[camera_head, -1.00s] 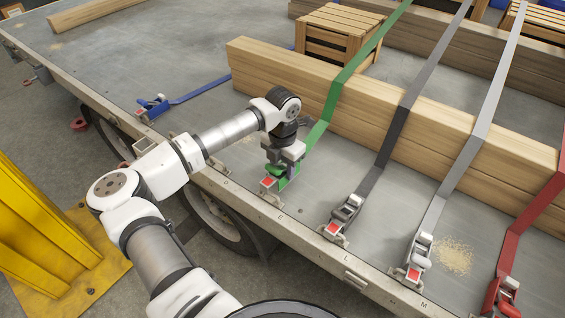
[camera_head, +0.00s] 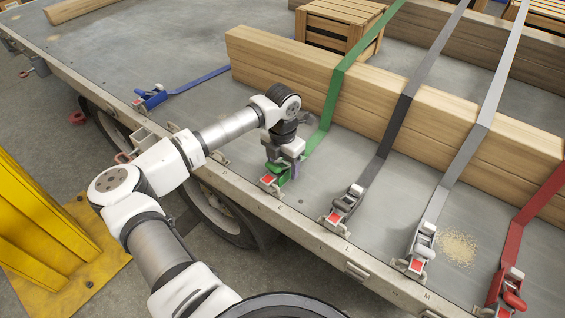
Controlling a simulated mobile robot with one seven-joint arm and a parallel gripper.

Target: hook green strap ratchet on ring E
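The green strap (camera_head: 331,105) runs down over the wooden beams to the trailer's near edge. Its green ratchet (camera_head: 277,174) has a red part (camera_head: 268,180) at its lower left end, close to the edge rail. My gripper (camera_head: 283,167) points down over the ratchet and appears shut on it, though the arm hides part of the grip. The ratchet is low, by the deck. The ring under its end is hidden or too small to make out, so I cannot tell whether the hook is in it.
The dark grey (camera_head: 347,201), light grey (camera_head: 421,246) and red (camera_head: 507,289) ratchets sit along the edge to the right. The blue ratchet (camera_head: 151,98) is to the left. Long beams (camera_head: 400,108) and a crate (camera_head: 340,25) stand behind. A yellow post (camera_head: 40,225) is at left.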

